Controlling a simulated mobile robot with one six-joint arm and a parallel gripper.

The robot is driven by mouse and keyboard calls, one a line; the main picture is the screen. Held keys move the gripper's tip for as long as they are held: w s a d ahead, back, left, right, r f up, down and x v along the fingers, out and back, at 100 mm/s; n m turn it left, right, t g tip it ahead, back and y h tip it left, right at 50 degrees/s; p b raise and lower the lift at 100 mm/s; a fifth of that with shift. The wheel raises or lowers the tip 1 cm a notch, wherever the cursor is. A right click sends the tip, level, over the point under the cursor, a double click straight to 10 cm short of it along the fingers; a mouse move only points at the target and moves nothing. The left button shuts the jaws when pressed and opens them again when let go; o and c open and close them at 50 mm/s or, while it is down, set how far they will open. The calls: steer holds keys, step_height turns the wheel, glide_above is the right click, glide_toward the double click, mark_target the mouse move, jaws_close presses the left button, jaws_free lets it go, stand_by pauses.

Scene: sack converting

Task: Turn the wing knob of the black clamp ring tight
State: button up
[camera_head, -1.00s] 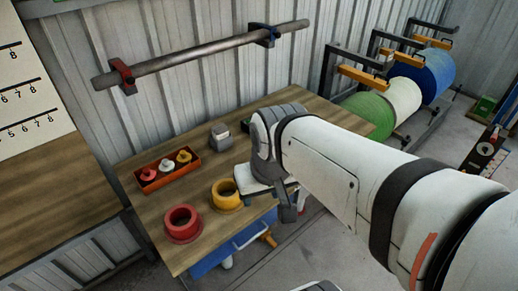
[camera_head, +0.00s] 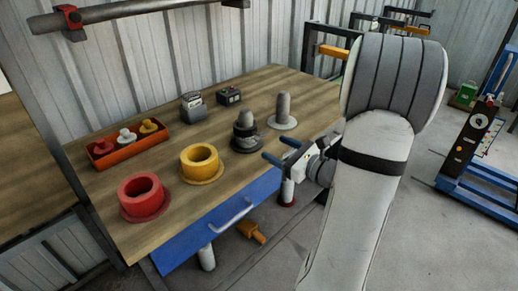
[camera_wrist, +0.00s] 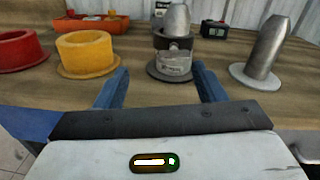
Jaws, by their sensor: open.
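The black clamp ring (camera_head: 245,131) sits around a grey round-topped post on a dark round base near the table's right side. In the wrist view the ring (camera_wrist: 160,42) is straight ahead, beyond the fingertips. A pale grey piece (camera_wrist: 174,65) is on its near side, between the fingers in the picture; I cannot tell surely that it is the wing knob. My gripper (camera_head: 278,149) is open and empty, at the table's front edge, pointing at the ring and apart from it. Its blue fingers also show in the wrist view (camera_wrist: 161,82).
A bare grey post (camera_head: 283,108) on a pale base stands right of the ring. A yellow ring (camera_head: 201,172) and a red ring (camera_head: 143,204) stand left. Behind are an orange tray (camera_head: 127,151) with knobs, a grey device (camera_head: 192,105) and a small dark box (camera_head: 229,95).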

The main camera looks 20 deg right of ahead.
mark_target(261, 136)
steer(key=shift+m+t+h, duration=0.3)
steer(key=shift+m+h, duration=0.1)
steer(key=shift+m, duration=0.1)
steer(key=x, duration=0.2)
steer(key=d+x, duration=0.1)
steer(key=x, duration=0.4)
steer(key=shift+w+d+f, duration=0.2)
steer(key=shift+w+f, duration=0.2)
steer(key=shift+c, duration=0.2)
steer(key=c, duration=0.9)
steer(key=shift+c, duration=0.2)
